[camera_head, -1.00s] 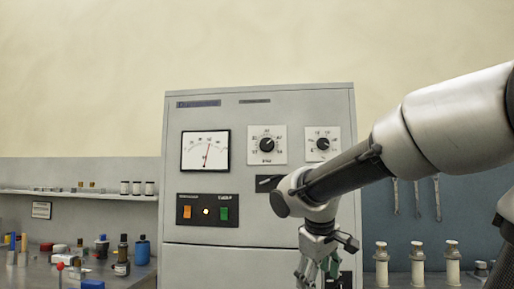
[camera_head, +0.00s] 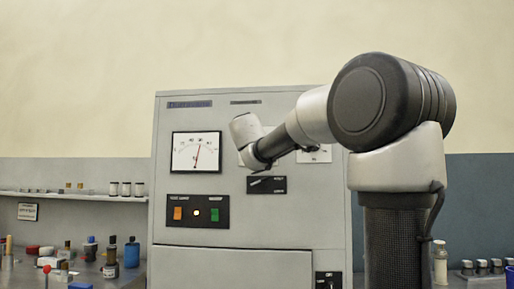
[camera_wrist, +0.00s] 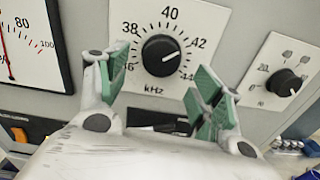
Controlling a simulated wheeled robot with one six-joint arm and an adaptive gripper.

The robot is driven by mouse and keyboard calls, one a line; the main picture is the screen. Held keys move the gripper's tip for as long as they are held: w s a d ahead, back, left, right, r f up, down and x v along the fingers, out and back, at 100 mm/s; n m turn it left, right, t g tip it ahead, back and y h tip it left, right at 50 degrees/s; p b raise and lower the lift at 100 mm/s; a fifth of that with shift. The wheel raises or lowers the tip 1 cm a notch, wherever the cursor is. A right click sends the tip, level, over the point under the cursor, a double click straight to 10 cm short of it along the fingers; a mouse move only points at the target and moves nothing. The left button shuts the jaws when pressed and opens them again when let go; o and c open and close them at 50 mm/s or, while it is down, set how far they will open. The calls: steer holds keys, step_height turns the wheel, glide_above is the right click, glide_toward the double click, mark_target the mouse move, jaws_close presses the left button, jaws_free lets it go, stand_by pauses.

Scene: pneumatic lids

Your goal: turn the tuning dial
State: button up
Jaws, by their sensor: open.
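In the head view my arm hides the dial and the gripper.
A second, smaller knob (camera_wrist: 284,82) is on a plate to the right. A needle meter (camera_head: 196,152) is to the left. Below are an orange switch (camera_head: 178,213), a lit lamp (camera_head: 196,213) and a green switch (camera_head: 215,214). A bench with bottles (camera_head: 131,252) lies left.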

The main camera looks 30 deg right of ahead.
steer(key=shift+x, duration=2.2)
steer(key=c, duration=1)
steer(key=m, duration=0.4)
steer(key=o, duration=1)
